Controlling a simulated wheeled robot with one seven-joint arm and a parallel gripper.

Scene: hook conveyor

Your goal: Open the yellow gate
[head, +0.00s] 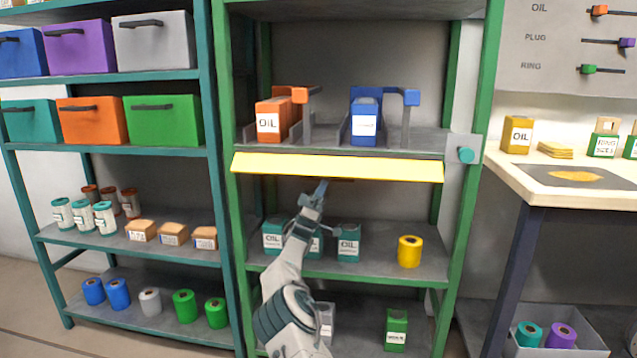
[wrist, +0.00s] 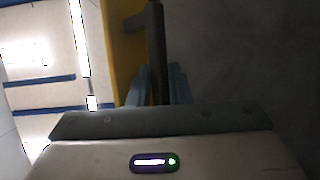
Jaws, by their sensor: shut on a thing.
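The yellow gate (head: 337,168) is a long flat panel across the front of the middle shelf unit, just below the shelf with the orange and blue boxes. It looks tilted, its face turned up toward the head camera. My gripper (head: 321,187) is just under its front edge. In the wrist view, my gripper (wrist: 161,88) is shut on a dark bar handle (wrist: 157,50), which lies beside the gate's yellow surface (wrist: 125,45). The handle is mostly hidden by the gate in the head view.
An orange oil box (head: 268,122) and a blue box (head: 365,124) stand above the gate. Teal oil boxes (head: 348,243) and a yellow roll (head: 410,251) sit on the shelf below. A teal knob (head: 466,155) is on the right post.

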